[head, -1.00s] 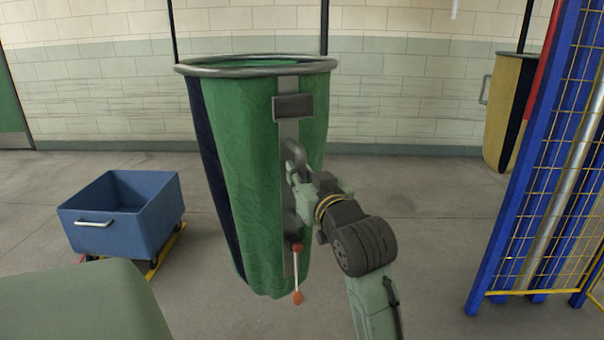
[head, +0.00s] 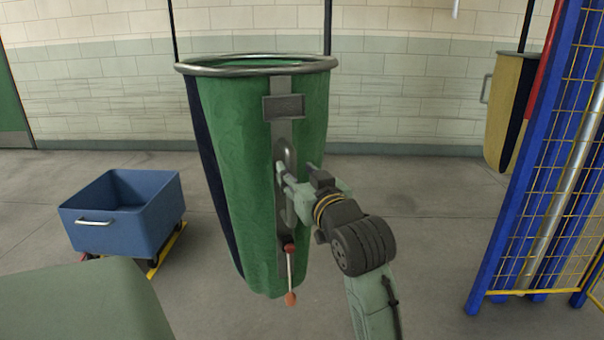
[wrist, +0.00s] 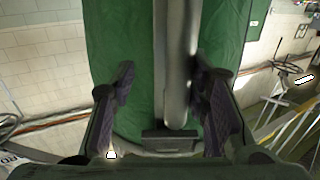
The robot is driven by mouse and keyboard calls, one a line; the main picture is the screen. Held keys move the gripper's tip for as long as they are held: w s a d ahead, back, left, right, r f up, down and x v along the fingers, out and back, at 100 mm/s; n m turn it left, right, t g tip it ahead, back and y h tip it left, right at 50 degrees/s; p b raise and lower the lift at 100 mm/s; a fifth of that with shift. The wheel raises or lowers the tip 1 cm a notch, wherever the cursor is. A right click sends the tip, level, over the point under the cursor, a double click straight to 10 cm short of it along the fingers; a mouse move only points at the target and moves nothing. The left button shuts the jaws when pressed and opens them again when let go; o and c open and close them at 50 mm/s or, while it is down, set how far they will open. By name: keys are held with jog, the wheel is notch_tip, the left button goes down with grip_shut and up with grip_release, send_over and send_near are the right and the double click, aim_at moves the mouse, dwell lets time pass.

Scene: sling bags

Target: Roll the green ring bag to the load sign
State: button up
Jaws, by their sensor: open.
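The green ring bag (head: 235,150) hangs upright in the middle of the head view, with a metal ring rim, a dark stripe on its left and a grey strip down its front. The strip carries a dark plate, a grey handle (head: 289,152) and a red-ended cord. My gripper (head: 294,172) is open at the handle. In the wrist view, my gripper's fingers (wrist: 162,90) stand on both sides of the grey handle bar (wrist: 176,75), with the green cloth behind. Contact with the bar is unclear. I cannot make out a load sign.
A blue tub cart (head: 120,215) stands on the floor at left. A blue post and yellow mesh fence (head: 540,200) stand at right. A yellow and black bag (head: 503,110) hangs behind it. The floor between the green bag and the fence is clear.

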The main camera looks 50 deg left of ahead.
jog(key=shift+w+d, duration=0.15)
jog(key=shift+w, duration=0.2)
jog(key=shift+s, duration=0.1)
jog(key=v, duration=1.2)
